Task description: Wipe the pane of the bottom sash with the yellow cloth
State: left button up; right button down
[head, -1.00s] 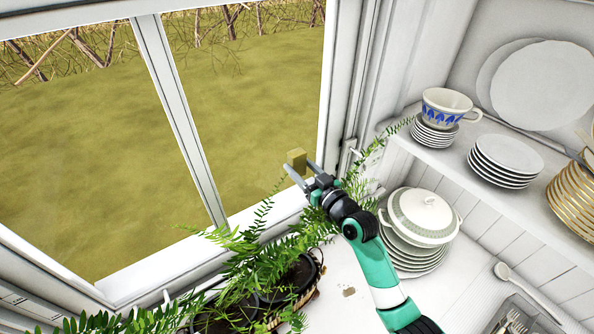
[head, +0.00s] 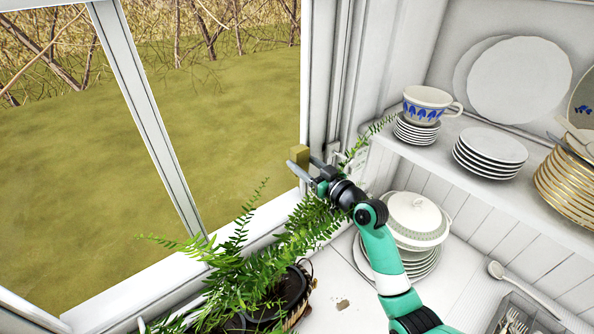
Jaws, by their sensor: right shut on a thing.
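The yellow cloth (head: 301,156) is a small folded block at the tips of my right gripper (head: 306,168). The gripper is shut on it, near the lower right corner of the window. The window pane (head: 225,110) shows grass and bare bushes outside, with a white upright bar (head: 150,118) dividing it. The cloth overlaps the white right edge of the sash in the picture; I cannot tell whether it touches the glass. My left gripper is not in view.
A potted fern (head: 255,255) stands below the window, its fronds reaching under my right gripper. To the right are a lidded tureen (head: 417,218) on plates, a blue-patterned cup (head: 427,103), a plate stack (head: 490,152) and gold-rimmed plates (head: 568,185).

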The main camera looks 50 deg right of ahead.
aim_at(264, 179)
jog(key=a+f, duration=0.2)
jog(key=shift+w+a, duration=0.3)
jog(key=shift+w, duration=0.1)
jog(key=shift+w+a+f, duration=0.1)
jog(key=shift+a+f, duration=0.05)
jog(key=shift+a, duration=0.25)
jog(key=a+p, duration=0.1)
jog(key=a, duration=0.1)
jog(key=shift+w+a+p, duration=0.35)
jog(key=shift+p, duration=0.05)
jog(key=shift+w+a, duration=0.1)
jog(key=shift+a, duration=0.3)
jog(key=shift+w+a+p, duration=0.1)
jog(key=shift+a+p, duration=0.3)
jog(key=shift+p, duration=0.15)
jog(key=shift+w+a+r+p, duration=0.1)
jog(key=shift+a+p, duration=0.25)
jog(key=shift+a, duration=0.1)
jog(key=shift+w+a+r+p, duration=0.1)
jog(key=shift+a+p, duration=0.25)
jog(key=shift+a, duration=0.1)
jog(key=shift+a+f, duration=0.15)
jog(key=shift+a, duration=0.2)
